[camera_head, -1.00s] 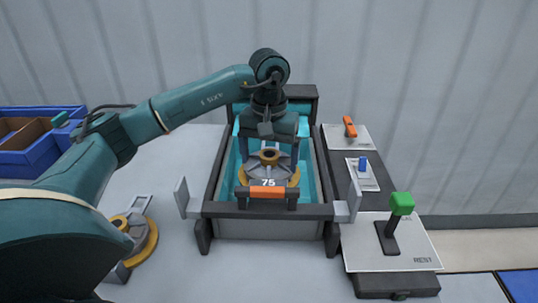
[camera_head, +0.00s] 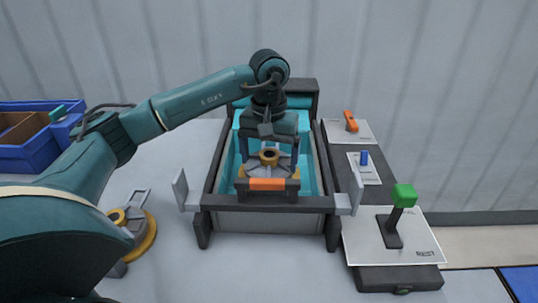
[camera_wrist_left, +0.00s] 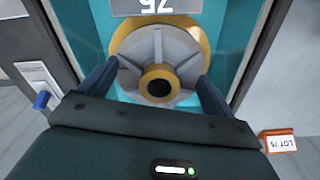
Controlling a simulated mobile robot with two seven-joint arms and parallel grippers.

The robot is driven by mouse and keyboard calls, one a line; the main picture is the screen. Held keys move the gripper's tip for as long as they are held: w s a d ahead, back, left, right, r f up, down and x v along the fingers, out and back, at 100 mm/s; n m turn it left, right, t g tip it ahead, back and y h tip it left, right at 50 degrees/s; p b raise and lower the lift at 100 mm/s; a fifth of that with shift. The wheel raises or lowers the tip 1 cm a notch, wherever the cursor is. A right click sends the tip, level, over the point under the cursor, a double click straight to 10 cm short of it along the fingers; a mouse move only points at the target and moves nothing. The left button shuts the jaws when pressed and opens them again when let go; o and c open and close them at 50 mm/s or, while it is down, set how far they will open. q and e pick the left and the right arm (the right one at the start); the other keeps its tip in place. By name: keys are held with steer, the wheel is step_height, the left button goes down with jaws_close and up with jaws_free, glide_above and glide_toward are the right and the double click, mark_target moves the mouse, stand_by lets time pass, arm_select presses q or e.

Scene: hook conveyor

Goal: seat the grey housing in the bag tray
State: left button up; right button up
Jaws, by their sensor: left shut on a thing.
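The grey housing (camera_head: 268,168), a ribbed disc with a yellow ring and a dark centre bore, is inside the dark-framed, teal-lined bag tray (camera_head: 228,203). My left gripper (camera_head: 270,158) comes down from above and is shut on the housing, one finger on each side. In the left wrist view the housing (camera_wrist_left: 140,62) lies between the two fingers, over the teal tray floor (camera_wrist_left: 226,32), with a grey "75" plate beside it. The orange front bar hides the housing's lower part in the head view, so I cannot tell whether it touches the floor. My right gripper is not in view.
A similar yellow-ringed part (camera_head: 146,232) lies on the table at left, partly behind my arm. A blue bin (camera_head: 45,148) stands farther left. A green-topped lever (camera_head: 403,197), a blue peg (camera_head: 364,158) and an orange switch (camera_head: 350,121) line the right side.

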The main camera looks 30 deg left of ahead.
arm_select(q)
steer(key=shift+f+b, duration=1.45)
steer(key=shift+f, duration=0.5)
steer(key=o, duration=1.1)
steer(key=shift+c, duration=0.2)
